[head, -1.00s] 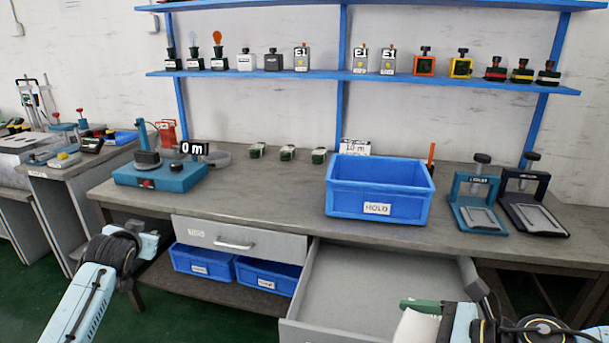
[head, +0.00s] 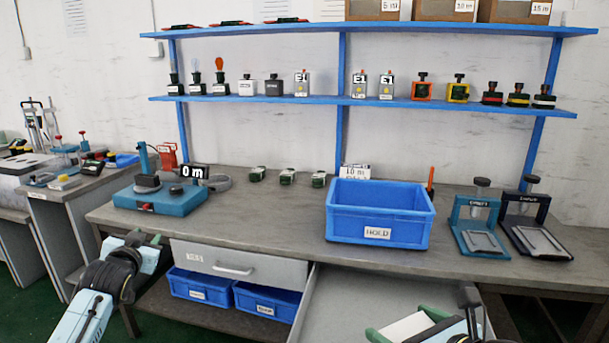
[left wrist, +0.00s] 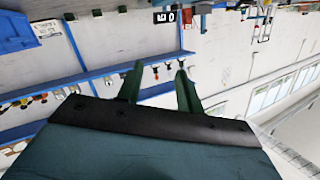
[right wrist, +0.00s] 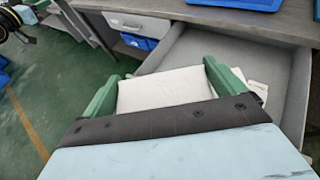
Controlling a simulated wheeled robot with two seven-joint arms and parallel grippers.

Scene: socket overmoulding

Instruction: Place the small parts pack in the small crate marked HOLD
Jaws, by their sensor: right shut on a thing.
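The blue crate marked HOLD (head: 376,233) stands upright on the bench, right of its middle. My right gripper (head: 405,326) is low at the front, over the open drawer. It is shut on a white pack (right wrist: 165,88), whose white face shows between the green fingers in the right wrist view; the pack also shows in the head view (head: 402,327). My left gripper (left wrist: 158,80) has its green fingers apart with nothing between them, at the lower left of the head view. The inside floor of the HOLD crate is hidden by its front wall.
The open drawer (head: 335,310) is below the bench front; another white piece (right wrist: 258,90) lies in it. Two blue crates (head: 200,287) sit on the lower shelf. Bench presses (head: 480,225) stand right of the HOLD crate.

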